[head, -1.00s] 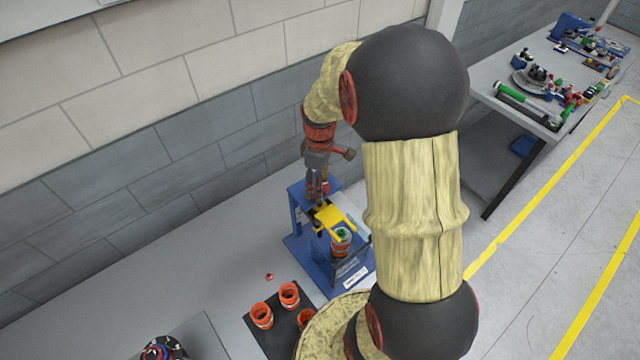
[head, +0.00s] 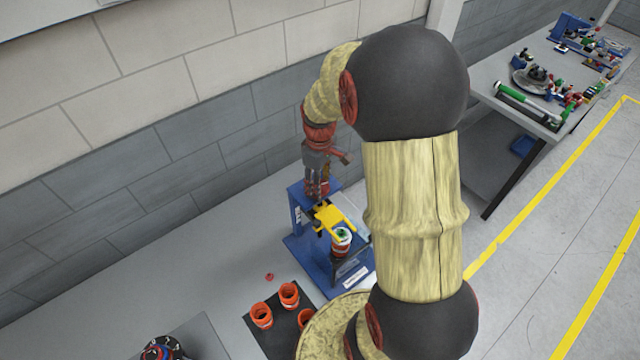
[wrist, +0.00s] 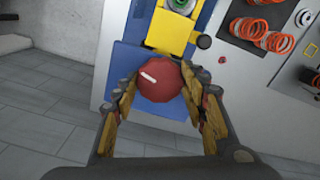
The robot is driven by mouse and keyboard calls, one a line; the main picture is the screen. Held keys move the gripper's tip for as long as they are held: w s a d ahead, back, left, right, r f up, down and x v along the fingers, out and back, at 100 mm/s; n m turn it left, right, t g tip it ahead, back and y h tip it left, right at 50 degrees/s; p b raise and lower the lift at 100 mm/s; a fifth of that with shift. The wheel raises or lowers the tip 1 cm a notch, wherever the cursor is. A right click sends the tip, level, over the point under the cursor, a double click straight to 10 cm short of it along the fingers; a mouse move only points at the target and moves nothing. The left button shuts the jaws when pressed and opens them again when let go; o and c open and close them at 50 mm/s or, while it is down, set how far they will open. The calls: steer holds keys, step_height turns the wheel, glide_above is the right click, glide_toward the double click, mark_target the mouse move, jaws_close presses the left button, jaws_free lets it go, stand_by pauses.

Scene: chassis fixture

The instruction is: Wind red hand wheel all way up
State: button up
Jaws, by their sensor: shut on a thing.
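The red hand wheel (wrist: 160,80) is a faceted knob with a white mark, in the wrist view's middle. My gripper (wrist: 163,98) is shut on it, one finger on each side. In the head view my gripper (head: 316,190) points down at the back of the blue fixture (head: 296,250), where the fingers hide most of the wheel. A yellow forked arm (head: 335,218) reaches out from the fixture's post. Below it stands an orange and white part (head: 341,245) with a green top, which shows only partly in the wrist view. Whether the fork touches it is unclear.
A small red piece (head: 270,277) lies loose on the grey bench. A wall is close behind. Another cluttered table (head: 490,95) stands at the right.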

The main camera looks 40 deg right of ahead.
steer(key=c, duration=0.3)
steer(key=shift+c, duration=0.3)
steer(key=n, duration=1.5)
steer(key=shift+n, duration=1.1)
steer(key=shift+n, duration=0.3)
steer(key=n, duration=0.3)
steer(key=o, duration=1.1)
